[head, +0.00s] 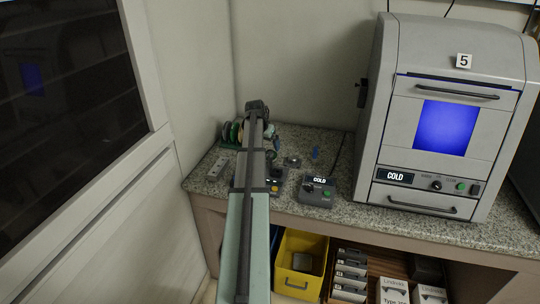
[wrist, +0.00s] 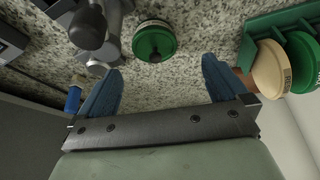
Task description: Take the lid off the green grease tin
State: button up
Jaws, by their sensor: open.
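A round green tin (wrist: 154,38) stands on the speckled counter in the wrist view, at top centre. Its green top has a pale rim and a small dark knob at its lower edge. My gripper (wrist: 161,76) is open and empty, its blue fingers wide apart. The tin lies beyond the fingertips, roughly between them, and neither finger touches it. In the head view my arm reaches over the counter and hides the fingers; I cannot make out the tin there.
A green rack (wrist: 262,32) with upright discs stands close by the right finger in the wrist view. A grey metal device (wrist: 113,40) is close by the left finger. A COLD control box (head: 317,190) and a large grey machine (head: 448,110) stand right of my arm.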

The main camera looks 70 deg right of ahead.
jog(key=shift+s+a+x, duration=0.1)
jog(key=shift+s+x, duration=0.05)
jog(key=shift+x, duration=1.15)
jog(key=shift+s+a+x, duration=0.15)
jog(key=shift+x, duration=1.2)
jog(key=shift+w, duration=0.1)
jog(key=c, duration=1.1)
